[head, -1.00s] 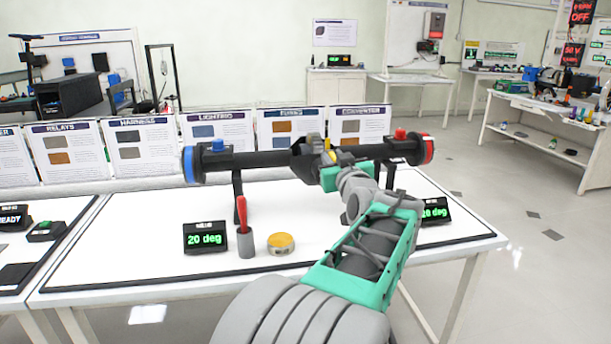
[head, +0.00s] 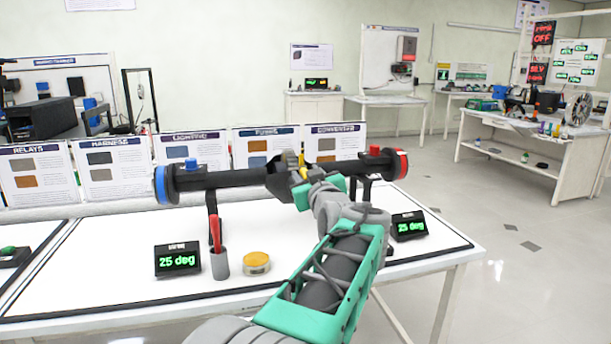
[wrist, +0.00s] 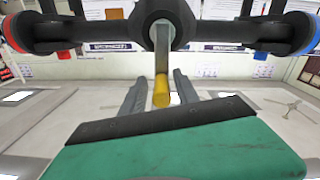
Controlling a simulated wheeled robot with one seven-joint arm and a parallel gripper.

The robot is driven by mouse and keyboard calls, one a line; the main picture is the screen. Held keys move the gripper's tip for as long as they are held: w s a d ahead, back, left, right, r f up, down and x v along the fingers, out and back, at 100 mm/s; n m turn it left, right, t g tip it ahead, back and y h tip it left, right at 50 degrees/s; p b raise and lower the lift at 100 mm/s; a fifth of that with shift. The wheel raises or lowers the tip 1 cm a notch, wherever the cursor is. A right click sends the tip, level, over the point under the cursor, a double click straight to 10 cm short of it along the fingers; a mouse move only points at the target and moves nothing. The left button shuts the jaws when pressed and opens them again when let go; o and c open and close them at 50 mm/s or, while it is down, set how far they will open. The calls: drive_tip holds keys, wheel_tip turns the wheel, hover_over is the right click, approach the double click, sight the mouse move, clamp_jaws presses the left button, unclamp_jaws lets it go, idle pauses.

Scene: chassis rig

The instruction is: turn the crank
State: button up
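The crank is a grey arm (wrist: 162,45) on the hub of a black horizontal shaft, with a yellow handle (wrist: 161,92) at its lower end in the wrist view. The handle shows as a small yellow spot in the head view (head: 303,173). My gripper (wrist: 162,78) has one grey finger on each side of the handle, with narrow gaps visible, so it looks open around it. In the head view my wrist hides the fingers. The shaft (head: 235,179) has a blue end (head: 160,185) and a red end (head: 403,163). Two displays (head: 177,259) (head: 408,226) read 25 deg.
The shaft stands on black posts on a white table (head: 110,270). A grey cup (head: 220,265) with a red-handled tool and a yellow-topped round tin (head: 256,262) stand in front of it. Several label boards line the back. Floor is open to the right.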

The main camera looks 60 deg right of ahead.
drive_tip(key=shift+w+a+r, duration=0.1)
drive_tip(key=shift+w+a, duration=0.05)
drive_tip(key=shift+w, duration=0.05)
drive_tip(key=v, duration=0.8)
